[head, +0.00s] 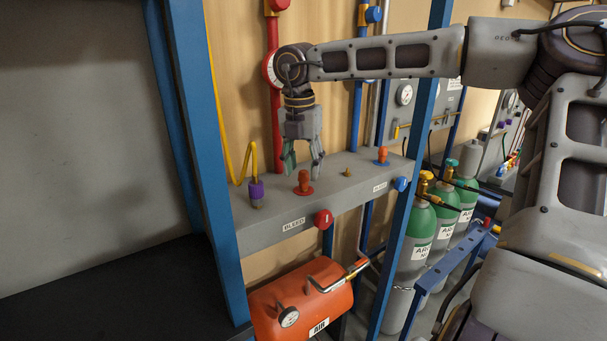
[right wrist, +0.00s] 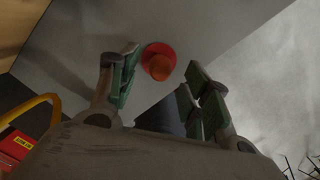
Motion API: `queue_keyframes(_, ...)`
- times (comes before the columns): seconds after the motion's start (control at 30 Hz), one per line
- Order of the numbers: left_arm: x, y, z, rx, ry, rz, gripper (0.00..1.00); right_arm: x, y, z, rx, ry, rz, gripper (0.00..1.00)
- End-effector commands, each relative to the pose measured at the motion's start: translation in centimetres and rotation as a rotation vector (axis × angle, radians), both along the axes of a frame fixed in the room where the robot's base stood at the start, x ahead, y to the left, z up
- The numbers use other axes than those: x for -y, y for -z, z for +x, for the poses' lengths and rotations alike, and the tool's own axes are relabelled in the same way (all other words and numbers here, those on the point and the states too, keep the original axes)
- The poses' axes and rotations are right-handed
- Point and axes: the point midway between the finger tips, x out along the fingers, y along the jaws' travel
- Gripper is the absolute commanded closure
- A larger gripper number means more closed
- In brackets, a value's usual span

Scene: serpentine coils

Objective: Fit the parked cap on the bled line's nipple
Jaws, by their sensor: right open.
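My right gripper (head: 304,168) is open and points down at the grey ledge, its fingers just above and around an orange cap (head: 304,178) on a red disc. In the right wrist view the cap (right wrist: 159,67) shows between the open fingertips (right wrist: 160,75), with nothing gripped. A second orange cap (head: 382,154) stands farther right on the ledge. Between the caps a small bare brass nub (head: 347,173) sticks up. Which cap is the parked one, I cannot tell for certain. My left gripper is not in view.
The grey ledge (head: 262,222) carries a purple fitting (head: 256,190) with a yellow coiled hose at left. A red knob (head: 323,219) and a blue knob (head: 400,184) stick out of its front. Blue posts (head: 209,150) frame it. An orange tank (head: 280,308) sits below.

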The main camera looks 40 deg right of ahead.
Motion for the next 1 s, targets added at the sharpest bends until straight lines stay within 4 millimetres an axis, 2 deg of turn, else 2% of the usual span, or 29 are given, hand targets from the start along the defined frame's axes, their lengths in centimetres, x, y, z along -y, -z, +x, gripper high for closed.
queue_keyframes(0.3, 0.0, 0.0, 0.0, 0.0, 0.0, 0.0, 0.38, -0.5, -4.8, -0.2, 0.002, 0.001, -0.002, 0.52)
queue_keyframes(0.5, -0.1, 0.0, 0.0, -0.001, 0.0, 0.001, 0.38, -0.7, -7.3, -0.4, 0.0, 0.001, -0.002, 0.52)
queue_keyframes(0.7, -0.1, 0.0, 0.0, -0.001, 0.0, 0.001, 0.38, -0.9, -8.5, -0.5, -0.001, 0.0, 0.0, 0.52)
queue_keyframes(1.0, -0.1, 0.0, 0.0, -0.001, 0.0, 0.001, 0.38, -0.9, -8.7, -0.5, -0.001, -0.001, 0.0, 0.52)
